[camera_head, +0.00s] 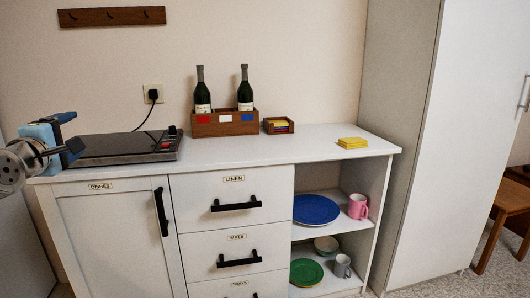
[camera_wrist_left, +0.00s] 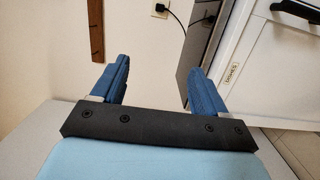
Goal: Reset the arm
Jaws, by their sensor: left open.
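My left gripper (camera_head: 76,131) is at the left edge of the head view, beside the left end of the white hutch (camera_head: 130,235). Its two blue fingers also show in the left wrist view (camera_wrist_left: 158,78), spread apart with nothing between them. The gripper is open and empty, and looks apart from the black hotplate (camera_head: 125,147) on the counter. My right gripper is in neither view.
A wooden box (camera_head: 225,125) with two bottles, a small tray (camera_head: 279,125) and yellow squares (camera_head: 352,143) stand on the counter. Open shelves hold a blue plate (camera_head: 315,209), a pink mug (camera_head: 358,206) and green dishes (camera_head: 306,272). The counter front is clear.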

